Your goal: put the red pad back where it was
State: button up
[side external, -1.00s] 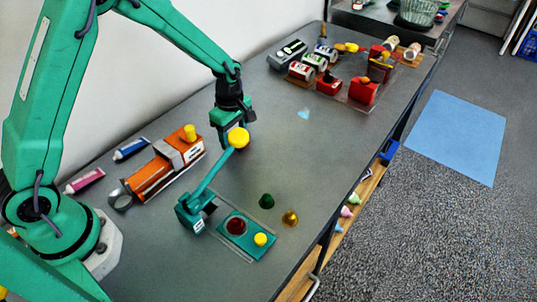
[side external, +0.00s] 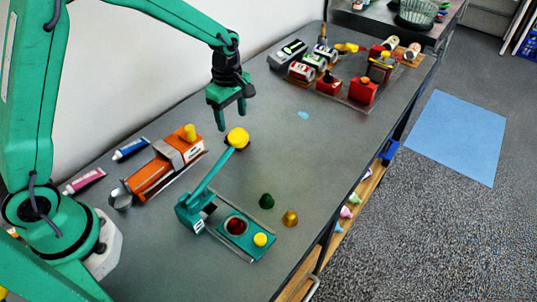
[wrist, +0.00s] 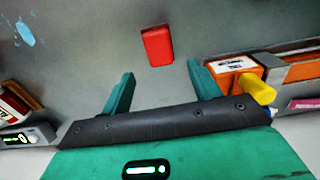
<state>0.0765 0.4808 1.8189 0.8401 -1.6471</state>
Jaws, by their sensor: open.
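A red rectangular pad (wrist: 157,46) lies flat on the grey table in the wrist view, beyond and between my fingertips and apart from them. In the side view I cannot clearly make it out; the yellow ball (side external: 238,138) on the teal lever seems to cover that spot. My gripper (side external: 234,120) hangs above the table behind the ball. Its two teal fingers (wrist: 158,85) are apart with nothing between them.
The teal lever device (side external: 250,250) stands in front, with a dark red disc in its ring. Green and gold cones stand beside it. An orange machine (side external: 165,170) is at left, with two tubes behind. Toy cars and red boxes (side external: 362,92) stand at the far right.

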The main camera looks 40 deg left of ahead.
notch_tip(320, 180, up, 5)
jog(key=shift+r, duration=0.2)
dwell(0.6)
jog(key=s+a+r+m+t, duration=0.2)
jog(key=s+r+m+t, duration=0.1)
jog(key=s+r+m, duration=0.6)
jog(key=s+a+r+m+t, duration=0.1)
jog(key=s+r+m+t, duration=0.1)
jog(key=s+m, duration=0.7)
jog(key=shift+s+a+r+t, duration=0.3)
jog(key=shift+s+r, duration=0.35)
jog(key=shift+s, duration=1.9)
